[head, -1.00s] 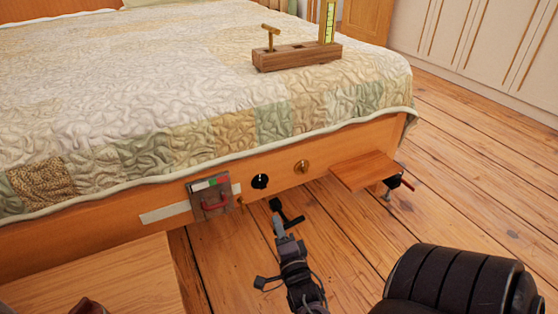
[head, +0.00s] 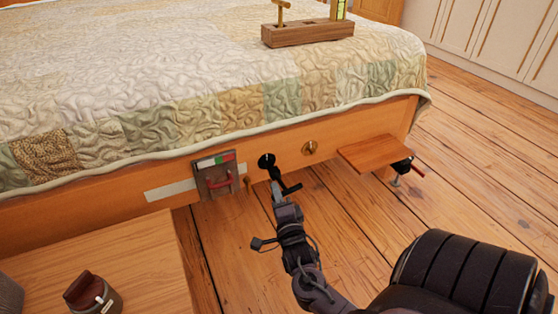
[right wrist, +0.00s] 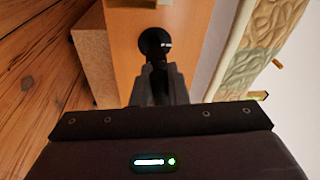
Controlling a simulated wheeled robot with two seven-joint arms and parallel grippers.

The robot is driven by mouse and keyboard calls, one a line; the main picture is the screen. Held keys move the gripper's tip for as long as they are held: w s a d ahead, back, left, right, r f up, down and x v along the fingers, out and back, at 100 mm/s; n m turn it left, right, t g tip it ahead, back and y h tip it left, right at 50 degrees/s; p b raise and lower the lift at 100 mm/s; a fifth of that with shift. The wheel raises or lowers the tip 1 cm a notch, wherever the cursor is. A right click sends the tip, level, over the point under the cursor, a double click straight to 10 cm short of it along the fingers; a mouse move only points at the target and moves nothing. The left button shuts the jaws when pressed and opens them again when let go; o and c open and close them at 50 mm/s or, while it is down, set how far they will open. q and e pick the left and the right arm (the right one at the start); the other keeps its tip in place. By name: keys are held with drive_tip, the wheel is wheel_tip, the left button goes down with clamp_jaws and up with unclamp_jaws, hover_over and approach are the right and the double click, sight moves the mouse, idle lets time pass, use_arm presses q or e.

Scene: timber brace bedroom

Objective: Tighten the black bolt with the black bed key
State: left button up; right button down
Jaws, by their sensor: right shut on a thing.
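The black bolt (head: 264,158) is in the wooden bed rail, left of a brass bolt (head: 310,148). The black bed key (head: 290,188) is in my right gripper (head: 277,190), which is shut on it below and in front of the black bolt. The key's round dark end overlaps the bolt in the head view; I cannot tell whether it is seated. In the right wrist view, the fingers (right wrist: 160,85) point at the bed rail, with the key's round black end (right wrist: 155,42) just beyond them, hiding most of the bolt. My left gripper is not in view.
A small shelf (head: 375,152) with a clamp (head: 403,165) juts out at right. A wooden table (head: 130,255) fills the lower left. A wooden block (head: 308,33) stands on the quilt.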

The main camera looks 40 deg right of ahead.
drive_tip(key=shift+w+d+r+m+g, duration=0.15)
drive_tip(key=shift+w+d+m, duration=0.05)
drive_tip(key=shift+w+m, duration=0.4)
drive_tip(key=shift+w+d+r+m+g, duration=0.1)
drive_tip(key=shift+w+d+r+m, duration=0.05)
drive_tip(key=shift+w+m, duration=0.45)
drive_tip(key=shift+w+d+r+m+g, duration=0.15)
drive_tip(key=shift+w+d+m, duration=0.05)
drive_tip(key=shift+w+m, duration=0.4)
drive_tip(key=shift+s+n+p, duration=0.25)
drive_tip(key=shift+n+p, duration=0.15)
drive_tip(key=shift+n, duration=0.1)
idle(0.6)
drive_tip(key=d+p+v, duration=0.1)
drive_tip(key=p+v, duration=0.3)
drive_tip(key=v, duration=0.4)
drive_tip(key=shift+s, duration=0.7)
idle(0.4)
drive_tip(key=shift+r, duration=0.1)
drive_tip(key=shift+p, duration=0.3)
